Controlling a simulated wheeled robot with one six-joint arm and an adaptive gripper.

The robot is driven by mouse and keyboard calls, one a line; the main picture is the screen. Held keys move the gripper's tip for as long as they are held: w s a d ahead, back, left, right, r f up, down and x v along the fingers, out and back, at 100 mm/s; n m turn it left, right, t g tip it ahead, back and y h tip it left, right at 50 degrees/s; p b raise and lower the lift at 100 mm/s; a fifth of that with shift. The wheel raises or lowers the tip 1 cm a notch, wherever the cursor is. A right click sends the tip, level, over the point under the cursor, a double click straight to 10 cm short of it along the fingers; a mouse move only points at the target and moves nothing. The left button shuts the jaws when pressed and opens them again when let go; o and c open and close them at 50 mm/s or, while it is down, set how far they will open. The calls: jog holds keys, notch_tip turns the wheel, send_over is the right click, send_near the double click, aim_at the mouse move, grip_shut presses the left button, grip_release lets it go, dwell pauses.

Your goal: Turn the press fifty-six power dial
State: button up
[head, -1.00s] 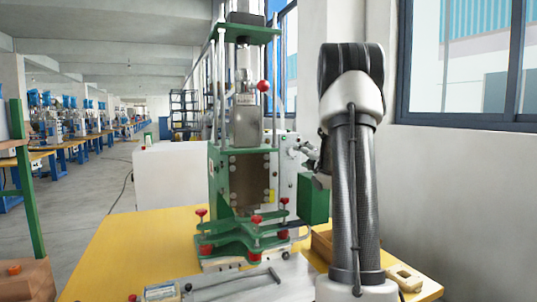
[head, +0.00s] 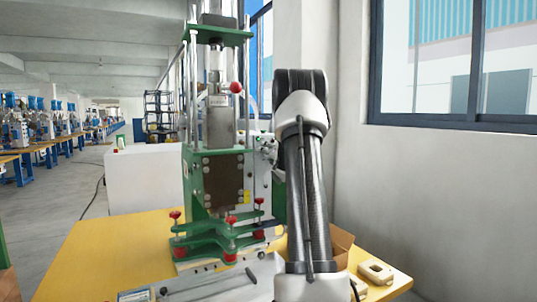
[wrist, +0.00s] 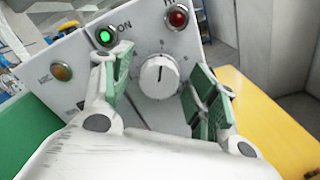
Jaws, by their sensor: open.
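The power dial (wrist: 160,76) is a white round knob on a pale control panel (wrist: 72,62), with marks around it, in the wrist view. My gripper (wrist: 158,75) is open, with one green-padded finger to the left of the dial and the other to its right. The dial shows between the fingers, and I see no finger touching it. In the head view the green press (head: 222,180) stands on a yellow table (head: 115,240), and my arm hides part of what lies right of it. The dial cannot be made out there.
A lit green button (wrist: 106,37) sits close to the left finger. A red lamp (wrist: 177,16) is above the dial and an amber one (wrist: 62,72) is at the left. In the head view a cardboard box (head: 338,240) and a beige object (head: 376,271) lie at the table's right.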

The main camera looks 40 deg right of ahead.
jog(key=c, duration=1)
jog(key=m, duration=0.5)
jog(key=shift+d, duration=0.1)
jog(key=o, duration=1)
jog(key=shift+s, duration=0.1)
jog(key=v, duration=1.2)
